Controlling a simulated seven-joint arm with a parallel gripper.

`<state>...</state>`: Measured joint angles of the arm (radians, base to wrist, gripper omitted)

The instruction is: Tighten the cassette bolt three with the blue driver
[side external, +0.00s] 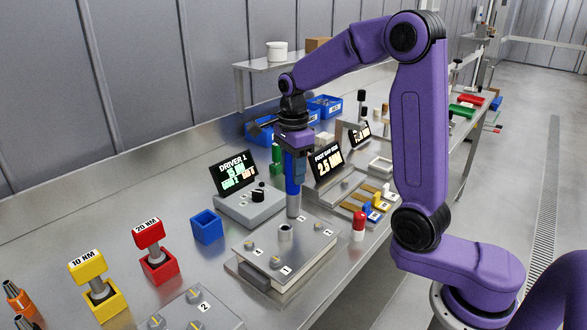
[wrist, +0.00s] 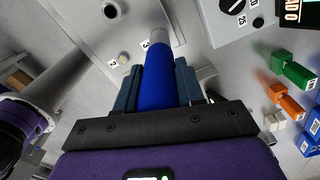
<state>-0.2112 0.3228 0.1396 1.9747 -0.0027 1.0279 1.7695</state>
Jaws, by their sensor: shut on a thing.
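My gripper (side external: 295,160) is shut on the blue driver (side external: 292,178), which hangs upright with its grey socket end down. In the wrist view the driver (wrist: 156,75) sits between the two fingers (wrist: 158,90). The cassette (side external: 262,243) is a flat grey plate with numbered corners and a short cylinder in its middle. The socket end is at the far corner, by the label 3 (side external: 301,219); the wrist view shows the same label (wrist: 145,45) beside it. Bolt three is hidden by the socket, so I cannot tell whether they touch. Other bolts (side external: 276,262) show at the cassette's corners.
An empty blue holder (side external: 207,227) stands left of the cassette. Yellow (side external: 88,263) and red (side external: 148,233) drivers stand in holders further left. A control box (side external: 250,205) with a DRIVER 1 display (side external: 234,172) is behind. A parts tray (side external: 365,205) lies to the right.

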